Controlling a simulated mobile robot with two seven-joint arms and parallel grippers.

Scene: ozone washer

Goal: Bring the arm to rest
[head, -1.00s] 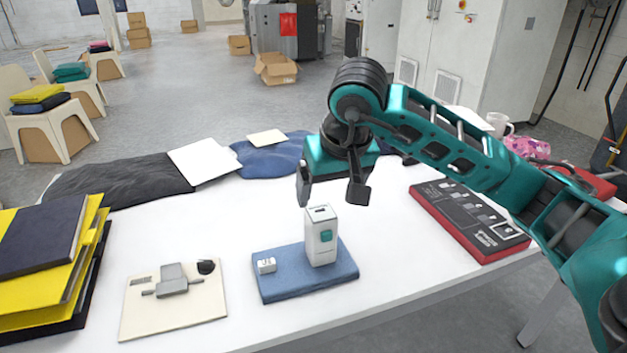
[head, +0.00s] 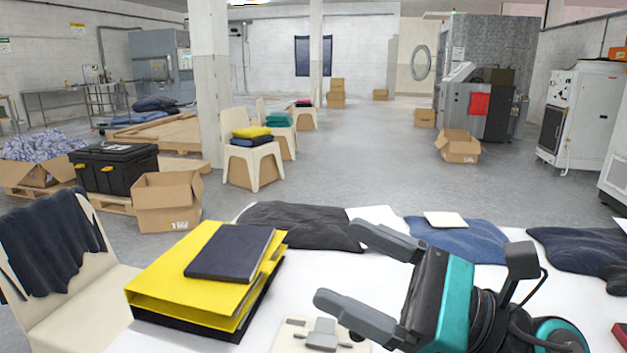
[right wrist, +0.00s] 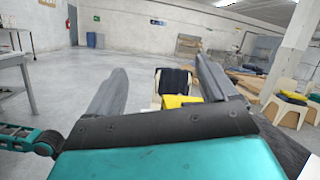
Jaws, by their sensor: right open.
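My right gripper (head: 352,275) is raised above the front of the white table in the head view, its two grey fingers spread and pointing left. Nothing is between the fingers. In the right wrist view the fingers (right wrist: 158,92) are also apart, with a dark-draped chair and a yellow item seen far beyond them. The teal wrist of my right arm shows at the lower right of the head view. My left gripper is not in view.
Yellow and black binders (head: 210,272) with a dark notebook on top lie at the table's left. A beige board with a grey fitting (head: 322,336) is partly visible below the gripper. Dark cloths (head: 300,227) and blue cloth (head: 458,240) lie along the far edge. A draped chair (head: 55,245) stands left.

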